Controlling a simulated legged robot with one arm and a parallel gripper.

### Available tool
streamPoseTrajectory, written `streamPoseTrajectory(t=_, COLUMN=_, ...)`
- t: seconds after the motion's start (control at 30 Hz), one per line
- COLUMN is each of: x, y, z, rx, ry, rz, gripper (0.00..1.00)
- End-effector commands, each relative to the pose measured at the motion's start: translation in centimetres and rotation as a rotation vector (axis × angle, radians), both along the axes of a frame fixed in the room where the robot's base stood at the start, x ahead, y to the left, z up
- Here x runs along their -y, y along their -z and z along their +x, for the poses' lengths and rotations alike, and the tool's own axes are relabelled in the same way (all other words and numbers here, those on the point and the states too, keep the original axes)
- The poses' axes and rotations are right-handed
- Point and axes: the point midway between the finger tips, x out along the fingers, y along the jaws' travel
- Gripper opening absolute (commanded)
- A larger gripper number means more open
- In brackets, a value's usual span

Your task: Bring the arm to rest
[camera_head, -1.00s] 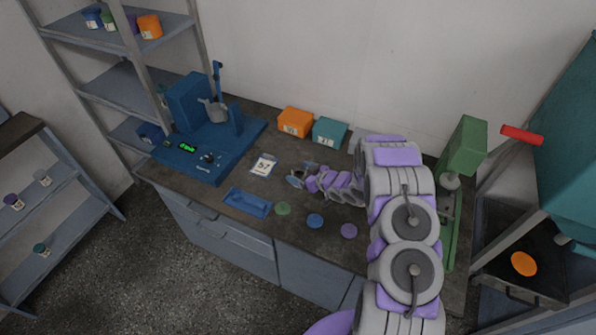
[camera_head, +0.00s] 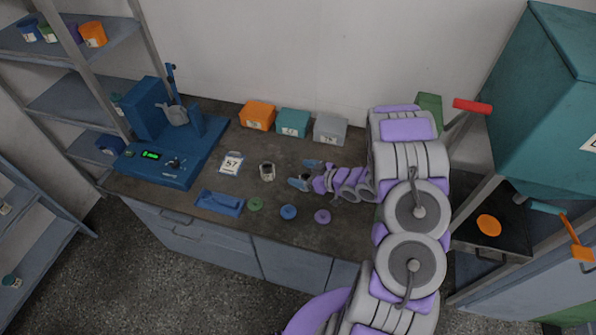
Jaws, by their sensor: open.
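My gripper (camera_head: 303,174) is above the bench's dark top, at the end of my purple and grey arm. Its fingers point left and are spread, with nothing seen between them. A small grey and dark cup (camera_head: 267,171) stands on the bench just left of the fingertips, apart from them. My arm reaches in from the lower right and hides the right part of the bench.
A blue machine (camera_head: 172,145) stands at the bench's left. Orange (camera_head: 257,115), teal (camera_head: 293,123) and grey (camera_head: 330,130) boxes line the back. Green (camera_head: 255,204), blue (camera_head: 288,212) and purple (camera_head: 322,216) discs lie near the front edge. A teal cabinet (camera_head: 545,110) is at right.

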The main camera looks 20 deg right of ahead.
Motion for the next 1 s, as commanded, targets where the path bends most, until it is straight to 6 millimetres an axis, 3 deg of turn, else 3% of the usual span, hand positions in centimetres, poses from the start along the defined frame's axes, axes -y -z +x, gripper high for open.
streamPoseTrajectory(t=0.57, x=0.5, y=-0.2, z=0.3, rx=-0.011, ry=0.011, rz=-0.034, gripper=0.85)
streamPoseTrajectory(t=0.77, x=3.7, y=-2.0, z=1.7, rx=-0.084, ry=0.101, rz=-0.231, gripper=0.85)
streamPoseTrajectory(t=1.0, x=8.4, y=-6.8, z=1.7, rx=-0.215, ry=0.290, rz=-0.477, gripper=0.85)
